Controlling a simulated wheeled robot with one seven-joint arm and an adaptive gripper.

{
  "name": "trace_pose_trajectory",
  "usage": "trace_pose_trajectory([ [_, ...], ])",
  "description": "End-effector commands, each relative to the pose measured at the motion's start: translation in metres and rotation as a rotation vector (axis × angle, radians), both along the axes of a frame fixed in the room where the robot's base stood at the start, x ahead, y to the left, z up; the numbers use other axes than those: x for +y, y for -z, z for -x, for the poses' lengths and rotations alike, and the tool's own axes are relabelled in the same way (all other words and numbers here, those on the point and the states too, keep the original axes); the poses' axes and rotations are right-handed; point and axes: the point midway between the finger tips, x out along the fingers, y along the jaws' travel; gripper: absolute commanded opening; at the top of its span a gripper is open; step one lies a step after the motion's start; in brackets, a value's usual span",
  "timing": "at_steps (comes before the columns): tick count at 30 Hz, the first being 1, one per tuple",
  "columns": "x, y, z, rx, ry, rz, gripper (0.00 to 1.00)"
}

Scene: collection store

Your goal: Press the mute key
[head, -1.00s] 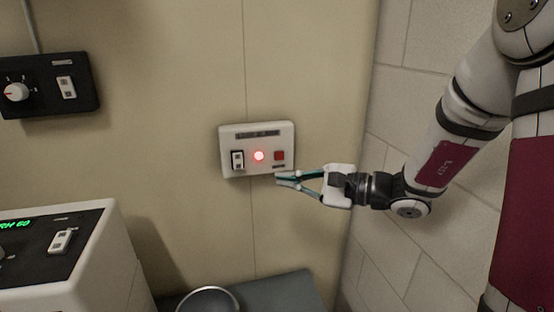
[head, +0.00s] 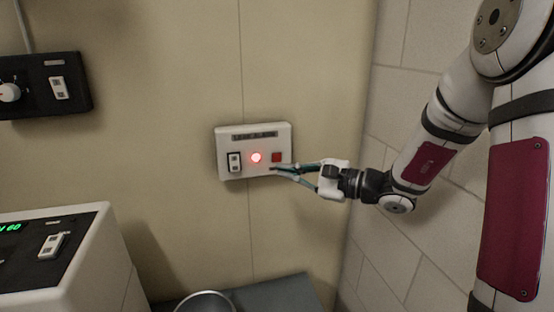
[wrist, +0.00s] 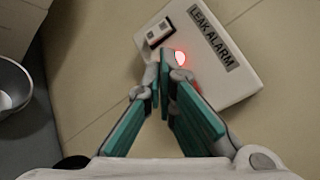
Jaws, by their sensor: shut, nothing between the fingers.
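A white wall panel (head: 222,146) labelled "LEAK ALARM" is on the beige wall. It has a rocker switch (head: 235,162) at the left, a lit red lamp (head: 256,157) in the middle and a square red key (head: 277,157) at the right. My gripper (head: 274,168) is shut and empty, its tips just below the red key in the head view. In the wrist view my gripper (wrist: 165,55) reaches over the panel (wrist: 232,85), near the lit lamp (wrist: 180,58). I cannot tell whether the tips touch the panel.
A black control box (head: 38,100) with a knob and switch is on the wall at left. A white device (head: 95,262) with a green display stands below it. A round metal bowl (head: 206,302) is on a grey surface (head: 262,292) below the panel.

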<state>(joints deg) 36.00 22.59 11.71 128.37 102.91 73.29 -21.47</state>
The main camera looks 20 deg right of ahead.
Motion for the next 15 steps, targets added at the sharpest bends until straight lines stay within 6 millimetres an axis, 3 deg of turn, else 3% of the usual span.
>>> trace_pose_trajectory([
  [6, 0.001, 0.000, -0.029, -0.001, -0.002, -0.001, 0.00],
  [15, 0.001, 0.000, -0.051, 0.000, -0.001, -0.001, 0.00],
])
